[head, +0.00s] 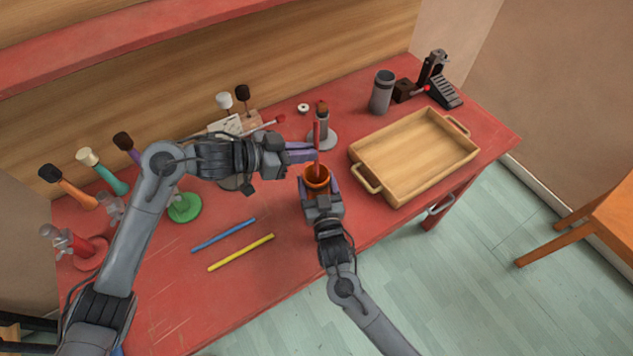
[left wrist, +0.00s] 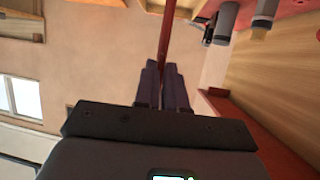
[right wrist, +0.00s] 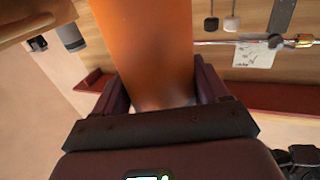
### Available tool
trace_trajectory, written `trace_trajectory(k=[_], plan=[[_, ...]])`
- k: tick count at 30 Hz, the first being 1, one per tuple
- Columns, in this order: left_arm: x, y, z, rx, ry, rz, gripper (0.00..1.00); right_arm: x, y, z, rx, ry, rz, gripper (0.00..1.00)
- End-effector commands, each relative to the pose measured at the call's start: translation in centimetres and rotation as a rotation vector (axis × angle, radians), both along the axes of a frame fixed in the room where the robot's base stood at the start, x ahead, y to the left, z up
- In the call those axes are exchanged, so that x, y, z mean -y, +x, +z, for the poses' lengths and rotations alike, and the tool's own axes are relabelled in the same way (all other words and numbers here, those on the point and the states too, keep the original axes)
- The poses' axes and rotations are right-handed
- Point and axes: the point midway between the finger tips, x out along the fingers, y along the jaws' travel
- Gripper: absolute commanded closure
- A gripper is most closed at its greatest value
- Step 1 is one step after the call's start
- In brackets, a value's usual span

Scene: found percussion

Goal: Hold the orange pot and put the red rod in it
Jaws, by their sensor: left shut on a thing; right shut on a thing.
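The red rod (head: 317,133) stands about upright in my left gripper (head: 314,153), which is shut on it. The rod also shows between the fingers in the left wrist view (left wrist: 166,35). The orange pot (head: 317,183) is held by my right gripper (head: 320,188), which is shut around its sides near the table's front edge. The pot fills the middle of the right wrist view (right wrist: 145,50). The rod's lower part lines up with the pot's mouth in the head view. I cannot tell how deep its lower end sits.
A blue rod (head: 224,236) and a yellow rod (head: 241,253) lie on the red table to the left. A wooden tray (head: 415,155) stands to the right. A grey cylinder (head: 382,92) and a pedal (head: 444,92) are behind it. Several mallets stand at the far left.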

Motion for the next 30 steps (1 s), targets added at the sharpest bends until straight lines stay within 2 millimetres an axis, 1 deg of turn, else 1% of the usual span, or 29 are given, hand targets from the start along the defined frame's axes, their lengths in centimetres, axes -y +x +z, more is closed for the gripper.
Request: trace_trajectory(k=[9, 15, 26, 27, 28, 30], plan=[[0.0, 0.0, -2.2, -0.002, -0.001, 0.001, 1.0, 0.0, 0.0, 0.0, -0.001, 0.0, 0.0, 0.64], [0.0, 0.0, -3.2, 0.0, 0.0, 0.001, 1.0, 0.0, 0.0, 0.0, -0.001, 0.0, 0.0, 0.64], [0.0, 0.0, -3.4, 0.0, 0.0, 0.001, 1.0, 0.0, 0.0, 0.0, -0.001, 0.0, 0.0, 0.64], [0.0, 0.0, -3.4, 0.0, 0.0, 0.001, 0.85, 0.0, 0.0, 0.0, -0.001, 0.0, 0.0, 0.64], [0.0, 0.0, -3.4, 0.0, 0.0, 0.001, 0.83, 0.0, 0.0, 0.0, -0.001, 0.0, 0.0, 0.64], [0.0, 0.0, -3.4, 0.0, 0.0, 0.001, 0.83, 0.0, 0.0, 0.0, -0.001, 0.0, 0.0, 0.64]])
